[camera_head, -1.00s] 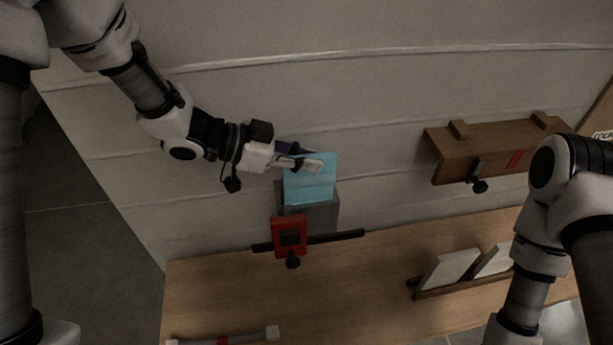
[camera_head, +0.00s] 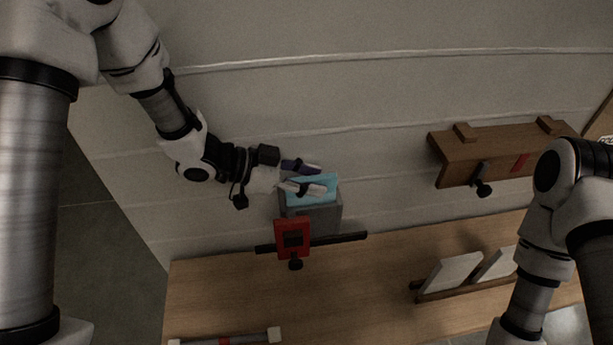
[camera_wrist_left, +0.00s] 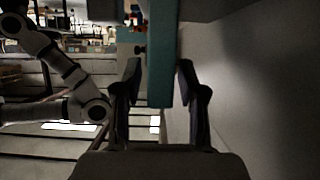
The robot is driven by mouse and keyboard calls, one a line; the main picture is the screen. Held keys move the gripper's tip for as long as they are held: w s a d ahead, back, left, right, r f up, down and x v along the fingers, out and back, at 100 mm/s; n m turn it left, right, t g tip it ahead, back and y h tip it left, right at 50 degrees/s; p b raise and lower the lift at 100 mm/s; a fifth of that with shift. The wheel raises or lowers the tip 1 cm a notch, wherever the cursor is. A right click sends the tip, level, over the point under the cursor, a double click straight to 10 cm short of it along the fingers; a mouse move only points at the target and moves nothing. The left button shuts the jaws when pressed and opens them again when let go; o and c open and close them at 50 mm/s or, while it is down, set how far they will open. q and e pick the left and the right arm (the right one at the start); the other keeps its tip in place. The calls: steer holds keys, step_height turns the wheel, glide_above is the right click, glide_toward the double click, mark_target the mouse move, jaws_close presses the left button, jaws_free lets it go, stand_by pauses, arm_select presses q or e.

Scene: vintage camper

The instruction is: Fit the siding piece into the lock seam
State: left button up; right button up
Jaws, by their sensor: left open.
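The light-blue siding piece (camera_head: 325,190) stands at the grey block (camera_head: 325,217) by the camper wall, its lower part hidden by the block's front. I cannot tell whether it is fully seated in the lock seam. My left gripper (camera_head: 314,179) is open, with one finger on each side of the piece near its top. In the left wrist view the piece (camera_wrist_left: 162,55) is a teal strip between the spread fingers (camera_wrist_left: 158,80), with a gap on both sides. My right arm shows at the right, but its gripper is out of view.
A red clamp (camera_head: 292,240) on a dark bar (camera_head: 345,238) stands in front of the block. A brown wooden shelf (camera_head: 455,160) is on the wall to the right. White panels (camera_head: 452,271) lean in a rack on the wooden bench (camera_head: 350,300). The bench's middle is clear.

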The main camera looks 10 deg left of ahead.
arm_select(q)
steer(key=p+v, duration=0.1)
steer(key=v, duration=1.1)
steer(key=shift+r, duration=0.1)
steer(key=shift+s, duration=0.1)
